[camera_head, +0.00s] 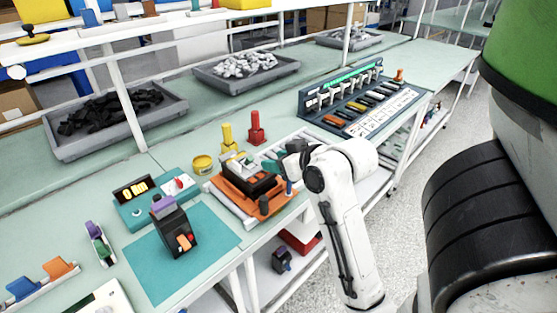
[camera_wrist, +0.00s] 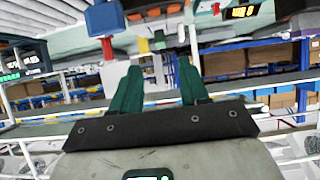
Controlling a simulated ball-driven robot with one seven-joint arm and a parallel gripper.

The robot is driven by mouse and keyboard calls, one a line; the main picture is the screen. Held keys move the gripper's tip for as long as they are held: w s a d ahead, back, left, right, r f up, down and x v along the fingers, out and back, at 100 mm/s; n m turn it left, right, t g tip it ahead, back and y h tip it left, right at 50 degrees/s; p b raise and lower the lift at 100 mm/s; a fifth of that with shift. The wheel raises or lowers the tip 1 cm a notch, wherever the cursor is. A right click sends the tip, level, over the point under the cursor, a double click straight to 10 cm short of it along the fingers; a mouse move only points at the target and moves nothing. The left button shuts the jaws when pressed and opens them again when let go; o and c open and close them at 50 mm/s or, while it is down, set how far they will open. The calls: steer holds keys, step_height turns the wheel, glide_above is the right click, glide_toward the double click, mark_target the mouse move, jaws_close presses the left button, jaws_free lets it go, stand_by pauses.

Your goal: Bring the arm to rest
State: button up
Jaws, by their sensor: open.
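My gripper (camera_head: 275,162) shows in the head view at the end of my white arm, beside and slightly right of a black breaker (camera_head: 246,180) seated on an orange fixture (camera_head: 229,190). In the wrist view the two green fingers of my gripper (camera_wrist: 158,82) stand apart with nothing between them. The wrist camera looks out over the benches and shelves, tilted. Whether the gripper touches the fixture is hard to tell in the head view.
A second black breaker (camera_head: 174,228) with a purple top stands on a teal mat (camera_head: 146,262), near a meter (camera_head: 133,188). Red (camera_head: 256,128) and yellow (camera_head: 227,137) posts stand behind the fixture. A tool rack (camera_head: 352,104) is at right. Grey bins (camera_head: 62,149) line the back.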

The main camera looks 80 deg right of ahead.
stand_by(0.3)
steer(key=w+a+f+n+g+y, duration=0.1)
steer(key=w+a+f+n+y, duration=0.15)
steer(key=a+f, duration=0.3)
steer(key=w+a+f+n+g+y, duration=0.1)
steer(key=w+a+f, duration=0.3)
steer(key=a, duration=0.2)
steer(key=a+f+n+g+y, duration=0.1)
steer(key=a+f+g, duration=0.1)
steer(key=a+f, duration=0.5)
steer(key=a+f+n+g+y, duration=0.1)
steer(key=a+f+n+y, duration=0.1)
steer(key=a, duration=0.9)
steer(key=s+d+f+g, duration=0.2)
steer(key=s+f+g, duration=0.2)
steer(key=s, duration=0.6)
steer(key=shift+s+d+f, duration=0.15)
steer(key=shift+s+f, duration=0.1)
steer(key=shift+f, duration=0.55)
steer(key=shift+m, duration=0.25)
